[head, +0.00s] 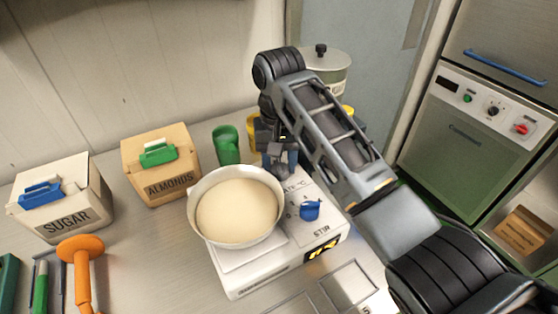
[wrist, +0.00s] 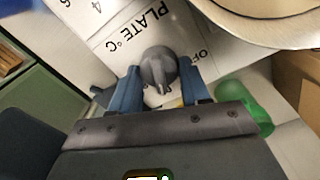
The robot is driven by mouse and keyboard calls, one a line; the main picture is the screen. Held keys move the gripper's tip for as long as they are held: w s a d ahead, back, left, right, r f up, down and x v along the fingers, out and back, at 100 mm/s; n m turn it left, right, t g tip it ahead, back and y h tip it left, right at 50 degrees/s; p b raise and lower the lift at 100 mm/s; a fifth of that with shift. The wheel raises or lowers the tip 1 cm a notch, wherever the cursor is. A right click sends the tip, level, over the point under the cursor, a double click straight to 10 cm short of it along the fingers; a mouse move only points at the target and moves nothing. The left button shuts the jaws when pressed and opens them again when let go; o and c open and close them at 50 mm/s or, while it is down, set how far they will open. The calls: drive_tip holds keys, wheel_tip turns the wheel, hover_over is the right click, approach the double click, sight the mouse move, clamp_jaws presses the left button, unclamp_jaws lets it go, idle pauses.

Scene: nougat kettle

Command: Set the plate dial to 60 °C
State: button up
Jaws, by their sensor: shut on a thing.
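The white hot-plate unit (head: 240,282) stands on the counter and carries a bowl of pale cream mass (head: 238,210). My gripper (head: 279,160) is at the back of its control panel. In the wrist view, the blue fingers of my gripper (wrist: 162,88) are around the grey plate dial (wrist: 158,66), shut on it. "PLATE °C" is printed beside the dial, and an "OFF" mark shows at its right. A ridge on the dial points toward the gripper. Its exact setting cannot be read. In the head view my gripper hides the dial.
A blue stir knob (head: 310,210) and a small display (head: 322,250) with unreadable yellow digits are nearer the front. A green cup (head: 227,146), almonds box (head: 160,170) and sugar box (head: 62,200) stand left. A lidded pot (head: 326,68) stands behind my arm.

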sight(280, 162)
idle(0.3)
drive_tip(key=o, duration=1)
wheel_tip(280, 162, up, 6)
drive_tip(key=shift+w+f, duration=0.1)
drive_tip(key=shift+r, duration=1)
